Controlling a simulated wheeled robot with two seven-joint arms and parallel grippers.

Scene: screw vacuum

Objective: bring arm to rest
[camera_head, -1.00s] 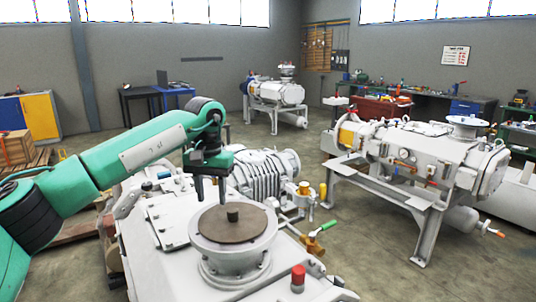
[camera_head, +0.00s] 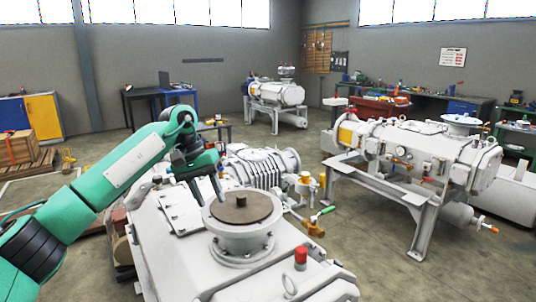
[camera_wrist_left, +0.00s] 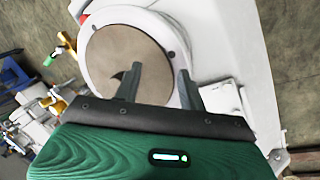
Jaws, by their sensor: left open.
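My left arm comes in from the left, with its green links raised and bent at the wrist. My left gripper (camera_head: 208,192) is open and empty, tilted, just left of the round flange (camera_head: 240,243) on the near white machine. A brown disc (camera_head: 228,213) with a small dark knob (camera_head: 241,201) lies on top of the flange. In the left wrist view the two fingers of the left gripper (camera_wrist_left: 158,76) stand apart in front of the brown disc (camera_wrist_left: 113,50). One finger partly hides the dark knob there. My right gripper is not in view.
The near white machine (camera_head: 180,258) fills the lower middle, with a red cap (camera_head: 301,254) and a green-handled valve (camera_head: 316,224). Another white machine (camera_head: 425,150) stands at right on a frame. Crates (camera_head: 20,147) are at left.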

